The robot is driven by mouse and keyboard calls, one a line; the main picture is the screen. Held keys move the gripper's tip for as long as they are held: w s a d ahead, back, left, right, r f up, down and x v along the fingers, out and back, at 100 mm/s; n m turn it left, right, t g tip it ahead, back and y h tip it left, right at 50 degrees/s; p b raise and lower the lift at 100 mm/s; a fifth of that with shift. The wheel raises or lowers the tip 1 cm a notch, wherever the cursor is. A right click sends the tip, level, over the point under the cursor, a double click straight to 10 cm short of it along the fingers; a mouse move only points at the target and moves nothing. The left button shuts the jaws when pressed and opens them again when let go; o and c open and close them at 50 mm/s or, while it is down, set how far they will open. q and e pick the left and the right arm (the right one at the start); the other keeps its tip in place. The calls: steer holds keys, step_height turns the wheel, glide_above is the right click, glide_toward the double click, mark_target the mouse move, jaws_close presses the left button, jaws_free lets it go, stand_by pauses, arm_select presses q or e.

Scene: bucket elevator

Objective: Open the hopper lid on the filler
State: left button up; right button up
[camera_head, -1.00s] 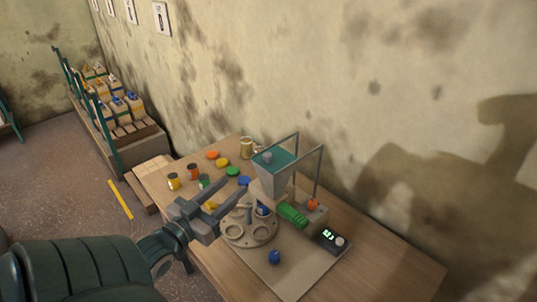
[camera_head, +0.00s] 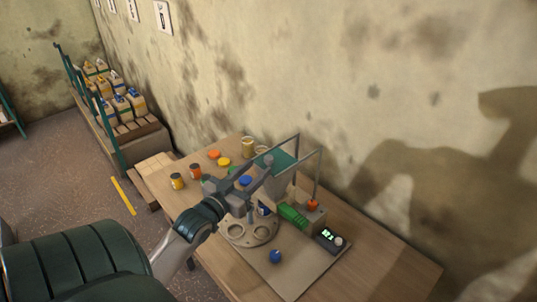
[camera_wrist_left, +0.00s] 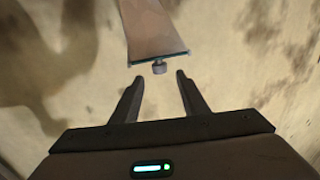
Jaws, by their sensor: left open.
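In the left wrist view a small grey lid knob (camera_wrist_left: 158,67) sticks out at the teal lid edge (camera_wrist_left: 160,56). My left gripper (camera_head: 263,172) is open and empty, level with the hopper's upper left side and partly covering it. In the wrist view its fingertips (camera_wrist_left: 159,77) stand on either side of the line to the knob, just short of it; contact does not show. My right gripper is out of view.
Grey uprights and a top bar (camera_head: 317,172) frame the hopper. Cans and coloured lids (camera_head: 224,162) lie behind. The wall is close behind the table.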

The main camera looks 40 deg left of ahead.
mark_target(266, 161)
arm_select(q)
steer(key=w, duration=0.2)
steer(key=w+p, duration=0.1)
steer(key=w, duration=0.1)
steer(key=w+a+p, duration=0.1)
steer(key=w, duration=0.2)
steer(key=shift+c, duration=0.6)
jaws_close()
